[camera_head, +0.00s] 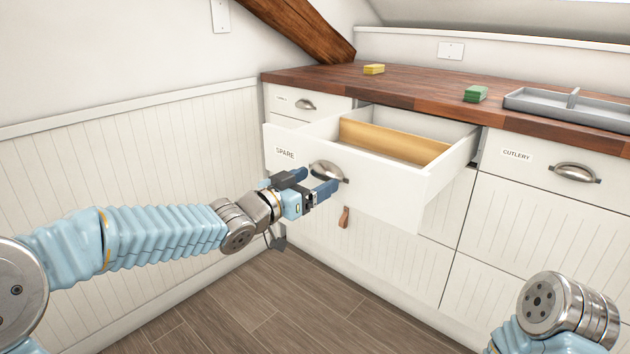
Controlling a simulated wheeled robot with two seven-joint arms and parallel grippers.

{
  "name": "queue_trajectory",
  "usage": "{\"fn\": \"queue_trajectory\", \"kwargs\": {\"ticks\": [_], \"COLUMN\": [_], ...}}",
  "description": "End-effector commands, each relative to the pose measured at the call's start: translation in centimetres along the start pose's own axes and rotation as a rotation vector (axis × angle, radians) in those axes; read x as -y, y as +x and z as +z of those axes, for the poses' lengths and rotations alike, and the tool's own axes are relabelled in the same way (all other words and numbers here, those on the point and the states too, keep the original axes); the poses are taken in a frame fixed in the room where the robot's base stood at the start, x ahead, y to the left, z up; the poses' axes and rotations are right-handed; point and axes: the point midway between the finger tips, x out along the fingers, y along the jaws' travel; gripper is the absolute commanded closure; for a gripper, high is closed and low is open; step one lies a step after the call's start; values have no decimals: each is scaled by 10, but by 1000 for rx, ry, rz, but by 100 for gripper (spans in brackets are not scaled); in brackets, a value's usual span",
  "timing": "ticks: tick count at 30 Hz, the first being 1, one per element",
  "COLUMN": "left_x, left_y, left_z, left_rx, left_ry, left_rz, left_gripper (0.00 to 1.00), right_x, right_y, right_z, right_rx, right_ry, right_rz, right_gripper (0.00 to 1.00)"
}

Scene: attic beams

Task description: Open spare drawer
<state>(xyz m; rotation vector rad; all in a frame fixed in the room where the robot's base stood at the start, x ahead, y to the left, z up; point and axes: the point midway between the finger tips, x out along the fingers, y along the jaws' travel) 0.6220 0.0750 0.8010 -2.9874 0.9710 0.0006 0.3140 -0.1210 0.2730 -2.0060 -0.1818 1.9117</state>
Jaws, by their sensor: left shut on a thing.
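The spare drawer (375,188), a white front with a "SPARE" label, is pulled out from the cabinet. Its open top shows a light wooden divider (393,142) and no loose items that I can see. Its metal cup handle (329,170) is on the front. My left gripper (318,180) is at this handle, shut on it; the fingers partly cover the handle. My right gripper is not in view; only part of my right arm shows at the lower right.
The cutlery drawer (540,165) at the right is shut. On the wooden worktop (420,90) are a yellow sponge (374,69), a green sponge (475,94) and a grey divided tray (565,108). A leather pull (344,217) hangs below the spare drawer. The floor in front is clear.

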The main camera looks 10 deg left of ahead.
Motion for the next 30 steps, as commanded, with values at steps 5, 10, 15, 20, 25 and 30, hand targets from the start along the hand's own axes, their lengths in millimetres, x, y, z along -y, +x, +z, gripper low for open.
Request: {"fn": "queue_trajectory", "kwargs": {"ticks": [5,10,15,20,25,30], "left_x": [0,0,0,0,1,1], "left_y": [-1,-1,-1,-1,-7,-37], "left_z": [-1,-1,-1,0,-1,-2], "left_rx": [-1,-1,-1,-1,-1,-1], "left_ry": [-2,-2,-1,-1,1,3], "left_rz": [0,-1,-1,0,-2,-4], "left_gripper": [76,76,2,0,0,0], "right_x": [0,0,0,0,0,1], "right_y": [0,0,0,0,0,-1], "right_z": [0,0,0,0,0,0], "right_rx": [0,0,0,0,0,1], "right_ry": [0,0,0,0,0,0], "right_rz": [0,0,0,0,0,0], "right_gripper": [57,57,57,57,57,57]}}
